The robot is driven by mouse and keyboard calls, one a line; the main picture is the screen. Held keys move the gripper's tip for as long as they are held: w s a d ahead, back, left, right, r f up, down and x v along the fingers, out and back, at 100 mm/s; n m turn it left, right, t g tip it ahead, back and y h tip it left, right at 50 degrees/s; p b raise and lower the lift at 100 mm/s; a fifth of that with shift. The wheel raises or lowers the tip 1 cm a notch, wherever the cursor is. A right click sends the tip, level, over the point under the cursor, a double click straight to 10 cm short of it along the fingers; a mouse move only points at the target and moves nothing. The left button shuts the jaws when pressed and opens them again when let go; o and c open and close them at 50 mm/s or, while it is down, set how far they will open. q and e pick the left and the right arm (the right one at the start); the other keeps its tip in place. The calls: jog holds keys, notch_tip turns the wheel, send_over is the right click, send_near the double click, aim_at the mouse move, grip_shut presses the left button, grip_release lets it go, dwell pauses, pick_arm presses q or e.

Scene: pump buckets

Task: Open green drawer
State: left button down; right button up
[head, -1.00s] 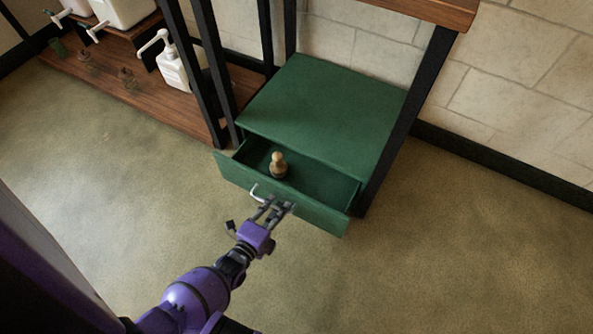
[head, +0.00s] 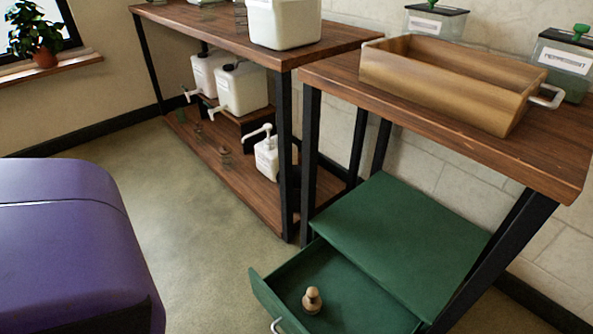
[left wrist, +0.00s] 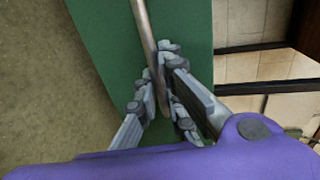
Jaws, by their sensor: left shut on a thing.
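The green drawer (head: 330,295) is pulled out from its green cabinet (head: 405,225), low under the table on the right. A small wooden stamp-like piece (head: 312,300) stands inside the drawer. The drawer's pale handle (head: 276,326) just shows at the bottom edge of the head view. In the left wrist view my left gripper (left wrist: 160,90) is shut around the metal handle bar (left wrist: 143,20), in front of the green drawer front (left wrist: 100,45). The left gripper is out of the head view. My right gripper is not in view.
A wooden box (head: 430,90) and lidded containers (head: 565,65) are on the wooden table (head: 335,75) above. A shelf unit (head: 225,185) with white pump bottles (head: 266,158) is to the left. The floor (head: 190,215) left of the drawer is clear.

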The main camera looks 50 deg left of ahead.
pick_arm(q)
jog(key=c, duration=1.8)
grip_release()
jog(key=shift+c, duration=0.2)
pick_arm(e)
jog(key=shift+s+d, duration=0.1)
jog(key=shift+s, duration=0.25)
pick_arm(q)
jog(key=shift+s, duration=0.1)
jog(key=v, duration=1.2)
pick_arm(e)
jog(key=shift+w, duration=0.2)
